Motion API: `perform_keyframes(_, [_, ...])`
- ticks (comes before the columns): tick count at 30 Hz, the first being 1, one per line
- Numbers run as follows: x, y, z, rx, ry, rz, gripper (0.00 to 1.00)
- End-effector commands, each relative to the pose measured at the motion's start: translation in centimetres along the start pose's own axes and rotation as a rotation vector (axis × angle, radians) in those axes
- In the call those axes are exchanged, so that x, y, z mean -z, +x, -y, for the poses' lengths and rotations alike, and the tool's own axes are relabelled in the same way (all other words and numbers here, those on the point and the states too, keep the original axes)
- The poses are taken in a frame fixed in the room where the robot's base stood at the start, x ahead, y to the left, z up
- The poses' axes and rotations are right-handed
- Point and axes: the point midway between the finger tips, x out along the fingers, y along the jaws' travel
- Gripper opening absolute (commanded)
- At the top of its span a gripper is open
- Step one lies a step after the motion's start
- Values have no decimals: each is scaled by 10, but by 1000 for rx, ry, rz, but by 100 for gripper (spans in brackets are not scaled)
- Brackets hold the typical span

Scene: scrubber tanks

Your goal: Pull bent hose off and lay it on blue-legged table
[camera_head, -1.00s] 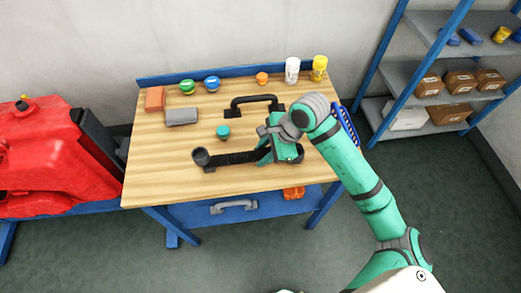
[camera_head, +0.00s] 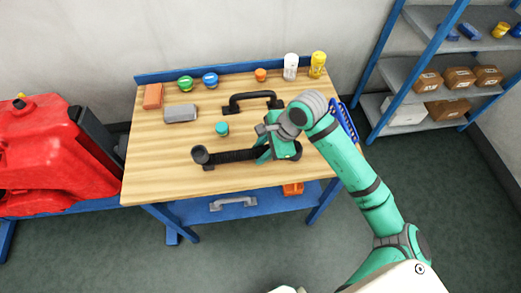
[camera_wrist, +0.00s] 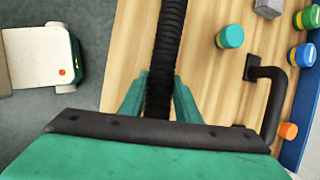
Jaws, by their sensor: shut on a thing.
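The bent hose (camera_head: 235,156) is black and ribbed, with a wider dark cuff at its left end. It is over the front part of the wooden top of the blue-legged table (camera_head: 160,180); I cannot tell whether it touches the wood. My gripper (camera_head: 266,155) is shut on the hose near its right end, which the gripper partly hides. In the wrist view the hose (camera_wrist: 168,50) runs up between the two green fingers (camera_wrist: 160,97).
A black handle (camera_head: 254,98) and a teal cap (camera_head: 222,129) are close behind the hose. A grey block (camera_head: 180,114), an orange block (camera_head: 153,96), coloured caps and two bottles (camera_head: 290,67) stand farther back. Red scrubber tanks (camera_head: 40,150) are left; a shelf rack (camera_head: 420,75) is right.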

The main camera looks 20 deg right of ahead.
Motion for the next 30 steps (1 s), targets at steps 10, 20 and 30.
perform_keyframes(10, [1,3,0,1,0,0,1])
perform_keyframes(20, [1,2,0,1,-1,-1,1])
perform_keyframes(30, [0,1,0,0,0,0,37])
